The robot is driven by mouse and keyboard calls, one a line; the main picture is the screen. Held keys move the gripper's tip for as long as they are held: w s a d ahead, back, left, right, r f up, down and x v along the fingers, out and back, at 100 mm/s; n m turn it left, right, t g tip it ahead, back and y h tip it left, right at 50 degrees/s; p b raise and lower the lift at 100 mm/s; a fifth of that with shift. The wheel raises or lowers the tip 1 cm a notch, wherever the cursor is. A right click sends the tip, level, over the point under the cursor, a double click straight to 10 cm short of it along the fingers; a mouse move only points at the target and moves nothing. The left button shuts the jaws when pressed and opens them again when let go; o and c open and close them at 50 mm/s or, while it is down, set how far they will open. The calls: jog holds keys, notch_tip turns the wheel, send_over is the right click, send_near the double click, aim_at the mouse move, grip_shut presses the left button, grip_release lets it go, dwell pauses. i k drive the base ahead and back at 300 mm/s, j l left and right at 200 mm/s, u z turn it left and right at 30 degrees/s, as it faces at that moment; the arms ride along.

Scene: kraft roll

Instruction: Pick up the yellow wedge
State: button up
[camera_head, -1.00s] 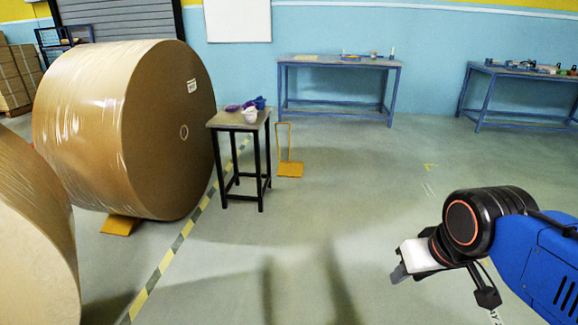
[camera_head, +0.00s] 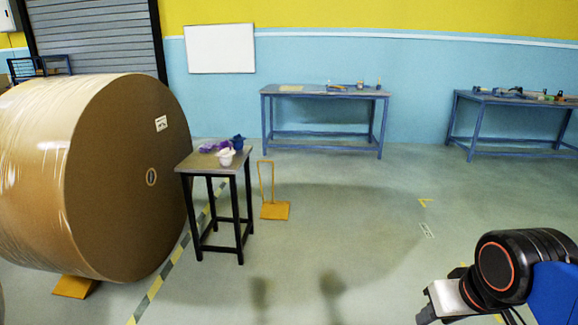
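A yellow-orange wedge (camera_head: 275,211) with a tall thin loop handle stands on the floor, just right of the small black-legged table. Another yellow-orange wedge (camera_head: 76,286) lies on the floor at the foot of the big kraft roll, partly under it. My gripper (camera_head: 428,316) is at the lower right, pointing left, well to the right of both wedges and apart from them. Its fingertips are small and near the bottom edge, so I cannot tell whether it is open or shut. I see nothing held in it.
The large kraft roll (camera_head: 128,175) fills the left. The small table (camera_head: 200,162) carries a white cup and purple and blue items. Blue workbenches (camera_head: 325,94) (camera_head: 530,100) stand along the back wall. The middle floor is clear, with a striped line (camera_head: 165,284) at left.

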aim_at(271, 211)
jog(key=i+z, duration=0.15)
jog(key=i, duration=1.5)
jog(key=i+l+u, duration=0.15)
jog(key=i+u, duration=0.25)
jog(key=i, duration=0.25)
jog(key=i+l+u, duration=0.45)
jog(key=i, duration=0.15)
jog(key=i+l+u, duration=0.85)
jog(key=l, duration=0.4)
jog(key=i, duration=0.1)
